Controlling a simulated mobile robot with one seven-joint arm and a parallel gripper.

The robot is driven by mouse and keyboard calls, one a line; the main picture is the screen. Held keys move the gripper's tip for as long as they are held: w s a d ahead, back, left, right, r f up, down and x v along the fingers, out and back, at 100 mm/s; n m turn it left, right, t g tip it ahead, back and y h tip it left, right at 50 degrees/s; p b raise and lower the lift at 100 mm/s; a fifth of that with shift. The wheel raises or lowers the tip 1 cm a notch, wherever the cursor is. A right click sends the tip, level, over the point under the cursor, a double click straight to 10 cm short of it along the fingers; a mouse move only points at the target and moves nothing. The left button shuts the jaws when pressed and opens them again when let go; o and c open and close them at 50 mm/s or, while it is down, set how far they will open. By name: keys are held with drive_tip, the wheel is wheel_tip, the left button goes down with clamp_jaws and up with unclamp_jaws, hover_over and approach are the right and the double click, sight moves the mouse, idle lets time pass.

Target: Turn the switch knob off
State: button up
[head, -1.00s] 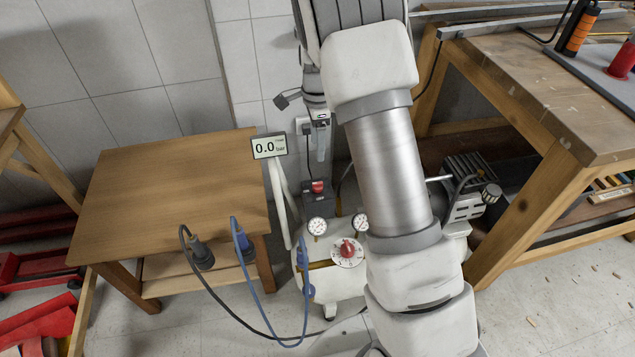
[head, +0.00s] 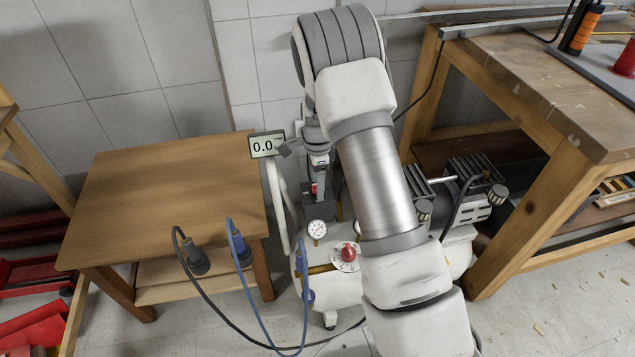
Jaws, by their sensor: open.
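The compressor (head: 325,285) is a cream tank standing on the floor between two tables. Behind it is a dark switch box with a small red knob (head: 314,190), mostly hidden by my gripper. A second red knob (head: 348,255) sits on a white round dial at the tank's front. My gripper (head: 320,190) points down in front of the switch box, its fingertips small and close to the red knob. It is open and holds nothing visible. I cannot tell whether it touches the knob.
A display (head: 267,145) reading 0.0 stands left of my gripper. A pressure gauge (head: 317,229) is below it. A blue hose (head: 265,310) and a black hose (head: 215,305) loop from the small wooden table (head: 165,200). A workbench (head: 540,110) stands at right.

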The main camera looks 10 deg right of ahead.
clamp_jaws()
drive_tip(key=shift+r+n, duration=0.1)
drive_tip(key=shift+n, duration=0.2)
drive_tip(key=n+p, duration=0.1)
drive_tip(key=n, duration=0.2)
drive_tip(key=shift+n, duration=0.3)
drive_tip(key=n+p, duration=0.1)
drive_tip(key=n, duration=0.3)
drive_tip(key=shift+n, duration=0.3)
drive_tip(key=n+p, duration=0.1)
drive_tip(key=n, duration=0.3)
drive_tip(key=shift+n, duration=0.3)
drive_tip(key=shift+n+p, duration=0.3)
drive_tip(key=shift+n, duration=1.9)
